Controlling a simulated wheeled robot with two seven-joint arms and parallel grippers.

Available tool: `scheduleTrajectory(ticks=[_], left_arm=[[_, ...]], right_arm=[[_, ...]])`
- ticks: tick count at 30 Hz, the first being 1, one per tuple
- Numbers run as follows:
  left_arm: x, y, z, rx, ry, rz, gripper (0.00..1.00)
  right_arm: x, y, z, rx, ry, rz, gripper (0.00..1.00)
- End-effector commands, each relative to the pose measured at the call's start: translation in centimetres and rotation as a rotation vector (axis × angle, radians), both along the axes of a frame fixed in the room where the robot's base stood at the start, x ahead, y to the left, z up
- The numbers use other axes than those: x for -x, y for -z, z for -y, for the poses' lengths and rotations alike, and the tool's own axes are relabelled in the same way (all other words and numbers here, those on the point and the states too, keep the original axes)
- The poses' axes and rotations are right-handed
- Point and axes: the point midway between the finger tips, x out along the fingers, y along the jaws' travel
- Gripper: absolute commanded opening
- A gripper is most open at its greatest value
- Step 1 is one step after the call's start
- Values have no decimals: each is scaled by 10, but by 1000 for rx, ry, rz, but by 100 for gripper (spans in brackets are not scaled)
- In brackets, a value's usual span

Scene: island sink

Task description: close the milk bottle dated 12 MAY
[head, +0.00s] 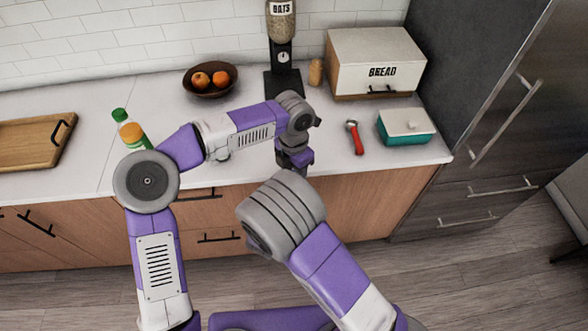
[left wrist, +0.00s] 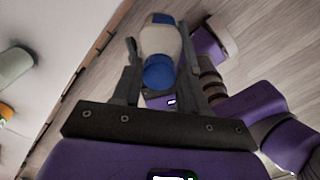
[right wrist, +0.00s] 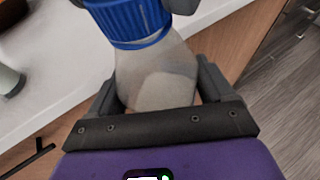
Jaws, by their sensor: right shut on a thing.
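A pale milk bottle with a blue cap is held in the air in front of the counter. The cap (right wrist: 130,18) sits at the top of the bottle (right wrist: 155,85) in the right wrist view. The left wrist view also shows the blue cap (left wrist: 160,72) and the bottle (left wrist: 160,42). My right gripper (right wrist: 158,88) is shut on the bottle's body. My left gripper (left wrist: 160,55) is open, its fingers on either side of the cap. I cannot tell whether they touch it. The date is not visible. In the head view my arms hide the bottle.
A wooden board (head: 30,145) lies at the left. The counter's front edge runs close by my grippers.

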Motion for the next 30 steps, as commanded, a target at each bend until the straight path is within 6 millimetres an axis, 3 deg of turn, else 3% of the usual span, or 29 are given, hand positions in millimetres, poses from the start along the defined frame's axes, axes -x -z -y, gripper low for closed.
scheduleTrajectory(ticks=[4,12,21,30], left_arm=[[0,0,0,0,-1,0,63],[0,-2,0,0,-2,1,63],[-1,-38,0,2,-3,1,63],[0,-45,-1,0,-2,0,63]], right_arm=[[0,0,0,0,0,0,0],[0,0,0,0,0,1,0],[0,0,0,0,0,1,0],[0,0,0,0,0,1,0]])
